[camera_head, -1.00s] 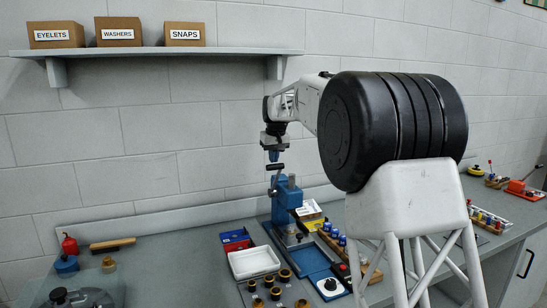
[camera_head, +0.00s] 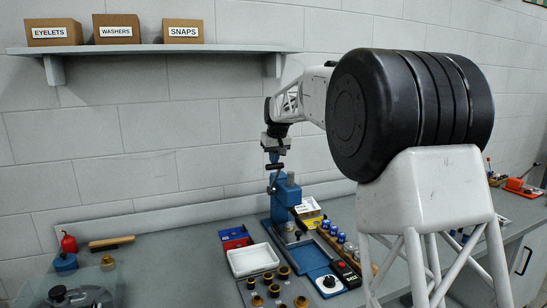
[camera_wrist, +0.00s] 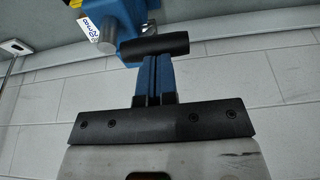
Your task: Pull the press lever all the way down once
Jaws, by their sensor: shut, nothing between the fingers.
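The blue press (camera_head: 284,198) stands on the bench against the back wall. Its lever handle (camera_head: 276,166) is a short black bar at the top of a thin rod, raised above the press at its left side. In the wrist view the handle (camera_wrist: 155,46) lies crosswise just past the fingertips, with the blue press body (camera_wrist: 125,18) beyond it. My gripper (camera_head: 274,158) is directly above the handle, pointing down. Its blue fingers (camera_wrist: 154,62) are together and empty. They meet the handle's edge in the wrist view; I cannot tell whether they touch it.
A white tray (camera_head: 232,262), a red and blue box (camera_head: 236,237) and several brass pieces (camera_head: 270,279) lie left and in front of the press. A row of blue-capped bottles (camera_head: 341,238) stands to its right. A shelf (camera_head: 155,49) with labelled boxes hangs on the wall.

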